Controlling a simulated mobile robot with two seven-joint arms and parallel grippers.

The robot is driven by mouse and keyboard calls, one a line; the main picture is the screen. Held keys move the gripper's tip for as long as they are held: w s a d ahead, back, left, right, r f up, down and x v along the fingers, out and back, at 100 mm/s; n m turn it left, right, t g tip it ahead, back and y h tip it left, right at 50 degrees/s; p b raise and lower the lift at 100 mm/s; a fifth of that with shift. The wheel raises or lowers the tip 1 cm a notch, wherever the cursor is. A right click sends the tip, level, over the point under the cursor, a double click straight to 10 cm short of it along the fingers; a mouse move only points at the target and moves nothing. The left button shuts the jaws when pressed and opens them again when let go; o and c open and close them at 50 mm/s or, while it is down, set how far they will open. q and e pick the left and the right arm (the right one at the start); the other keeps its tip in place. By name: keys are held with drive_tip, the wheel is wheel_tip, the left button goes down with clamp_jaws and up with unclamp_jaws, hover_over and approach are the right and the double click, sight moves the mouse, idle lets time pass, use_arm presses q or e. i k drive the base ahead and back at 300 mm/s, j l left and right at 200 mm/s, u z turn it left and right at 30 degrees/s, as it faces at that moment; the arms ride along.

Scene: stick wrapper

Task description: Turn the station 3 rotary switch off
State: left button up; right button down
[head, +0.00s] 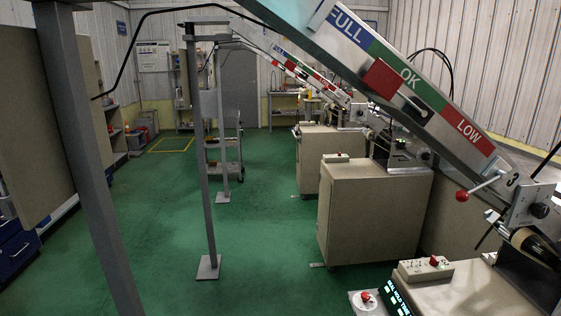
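The nearest machine has a beige cabinet (470,292) at the lower right. A small control box (424,270) with several small switches and a red knob (434,261) sits on the cabinet's top. I cannot tell for certain which of these knobs is the station 3 rotary switch, nor its setting. Neither gripper is in view.
A chute marked FULL, OK, LOW (410,80) slopes across the upper right. A red-ball lever (462,196) sticks out below it. A display (396,299) and red button (365,297) are at the front. Grey posts (207,180) stand left; green floor (165,235) is open between.

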sight(434, 261)
drive_tip(key=i+l+z, duration=0.1)
drive_tip(key=l+z, duration=0.2)
drive_tip(key=i+l+z, duration=0.35)
drive_tip(key=l+z, duration=0.2)
